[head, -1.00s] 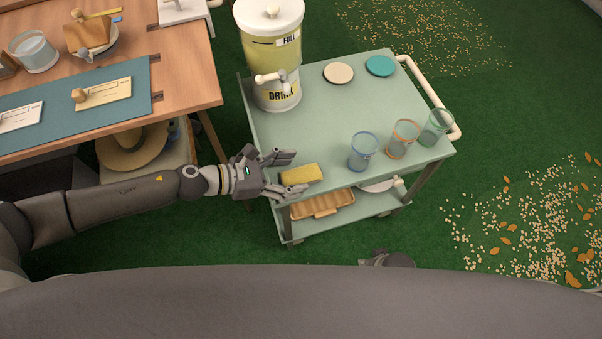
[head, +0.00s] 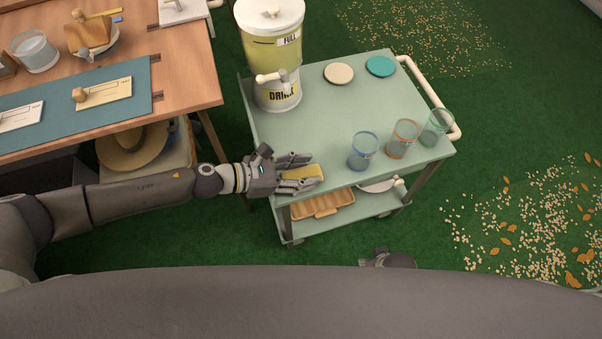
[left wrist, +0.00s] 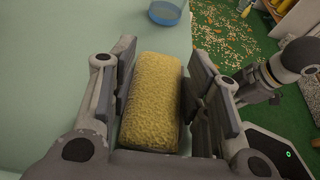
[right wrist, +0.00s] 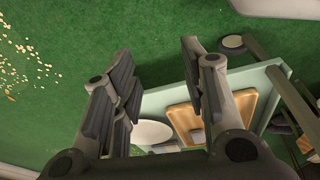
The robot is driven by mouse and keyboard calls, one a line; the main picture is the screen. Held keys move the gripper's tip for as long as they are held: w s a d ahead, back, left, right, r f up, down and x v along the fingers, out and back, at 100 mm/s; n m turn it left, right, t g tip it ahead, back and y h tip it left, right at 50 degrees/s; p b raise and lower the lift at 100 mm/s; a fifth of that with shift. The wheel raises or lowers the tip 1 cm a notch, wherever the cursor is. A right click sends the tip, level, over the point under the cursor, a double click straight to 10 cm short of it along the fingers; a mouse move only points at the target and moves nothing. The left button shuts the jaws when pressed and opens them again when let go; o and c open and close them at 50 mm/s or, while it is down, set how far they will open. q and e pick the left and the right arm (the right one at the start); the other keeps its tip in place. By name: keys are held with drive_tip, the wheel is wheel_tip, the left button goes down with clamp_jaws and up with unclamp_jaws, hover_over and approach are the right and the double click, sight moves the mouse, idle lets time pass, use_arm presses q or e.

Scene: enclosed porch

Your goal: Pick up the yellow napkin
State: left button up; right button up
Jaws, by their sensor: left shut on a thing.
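The yellow napkin (head: 302,173) is a folded or rolled textured block on the front left corner of the pale green cart top. My left gripper (head: 297,173) reaches in from the left and is shut on the napkin. In the left wrist view the napkin (left wrist: 152,100) lies lengthwise between the two finger pads, still low at the cart surface; I cannot tell whether it touches. My right gripper shows in the right wrist view (right wrist: 160,85) with its fingers wide apart and nothing between them. In the head view only a small part of it shows at the bottom.
The cart (head: 320,125) also bears a drink dispenser (head: 275,60), three glasses (head: 364,152) and two coasters (head: 339,73). Its lower shelf holds a wooden tray (head: 323,205) and a white plate (head: 376,186). A wooden table (head: 190,75) stands at the left.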

sight(301, 173)
use_arm(q)
drive_tip(key=shift+a+f, duration=0.2)
drive_tip(key=shift+f, duration=0.15)
drive_tip(key=shift+r, duration=0.1)
wheel_tip(301, 173, up, 4)
drive_tip(key=shift+w+f+p, duration=0.1)
drive_tip(key=shift+f+p, duration=0.1)
drive_tip(key=shift+p, duration=0.75)
use_arm(e)
wheel_tip(301, 173, down, 4)
drive_tip(key=s, duration=0.3)
use_arm(q)
drive_tip(key=a, duration=0.2)
drive_tip(key=s+a+b, duration=0.1)
drive_tip(key=a, duration=0.1)
drive_tip(key=s+a, duration=0.1)
drive_tip(key=a, duration=0.1)
drive_tip(key=shift+f+b, duration=0.25)
drive_tip(key=shift+b, duration=0.15)
drive_tip(key=shift+c, duration=0.7)
drive_tip(key=s+a+b, duration=0.2)
drive_tip(key=s+a, duration=0.1)
drive_tip(key=a, duration=0.8)
drive_tip(key=shift+s+r, duration=0.2)
drive_tip(key=shift+s, duration=0.1)
use_arm(e)
drive_tip(key=w+r, duration=0.5)
drive_tip(key=r, duration=0.7)
drive_tip(key=shift+w, duration=0.4)
